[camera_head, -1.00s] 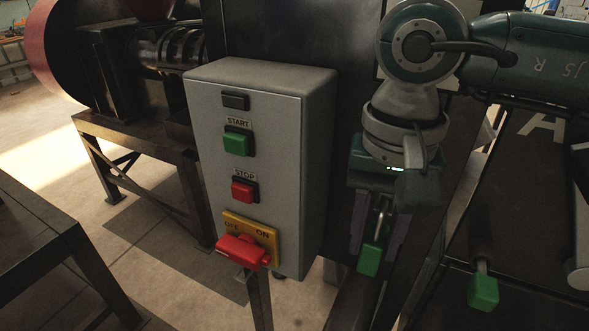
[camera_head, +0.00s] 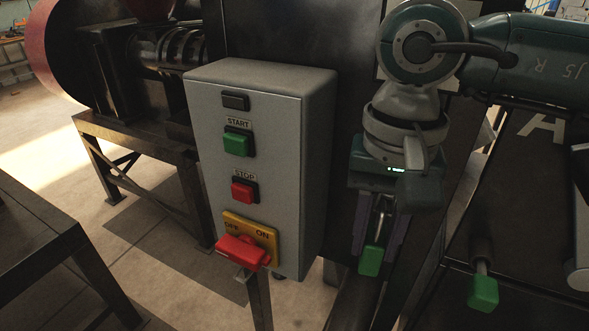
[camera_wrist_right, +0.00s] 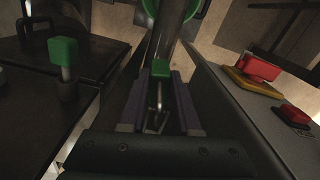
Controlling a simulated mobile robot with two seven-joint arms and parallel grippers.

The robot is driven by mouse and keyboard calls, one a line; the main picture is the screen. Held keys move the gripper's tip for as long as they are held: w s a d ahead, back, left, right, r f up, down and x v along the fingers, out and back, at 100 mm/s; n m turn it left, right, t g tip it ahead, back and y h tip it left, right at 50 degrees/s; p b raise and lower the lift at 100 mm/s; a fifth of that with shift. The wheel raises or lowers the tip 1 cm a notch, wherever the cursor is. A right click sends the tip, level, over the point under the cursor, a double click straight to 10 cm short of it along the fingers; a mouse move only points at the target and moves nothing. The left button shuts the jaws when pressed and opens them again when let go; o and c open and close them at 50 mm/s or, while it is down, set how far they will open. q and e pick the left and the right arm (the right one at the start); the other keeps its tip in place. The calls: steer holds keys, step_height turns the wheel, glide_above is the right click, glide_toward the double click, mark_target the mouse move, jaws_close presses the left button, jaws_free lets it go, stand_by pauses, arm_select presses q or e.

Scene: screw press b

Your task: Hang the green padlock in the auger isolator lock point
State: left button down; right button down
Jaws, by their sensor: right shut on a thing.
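The green padlock (camera_head: 371,260) hangs green body outermost from my right gripper (camera_head: 380,232), which is shut on its metal shackle. It also shows in the right wrist view (camera_wrist_right: 160,69), body beyond the fingertips. The auger isolator is a red handle (camera_head: 243,251) on a yellow OFF/ON plate (camera_head: 262,236), low on the grey control box. The padlock is to the right of the box, apart from the isolator. The isolator's red handle (camera_wrist_right: 262,68) is at the right in the wrist view. I cannot make out the lock point's hole. My left gripper is out of view.
The grey box (camera_head: 272,130) carries a green START button (camera_head: 236,143) and a red STOP button (camera_head: 243,191). A green block on a grey post (camera_head: 483,292) stands at the right. A dark machine is behind the box.

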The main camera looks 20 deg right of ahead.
steer(key=c, duration=0.5)
jaws_free()
steer(key=shift+c, duration=0.2)
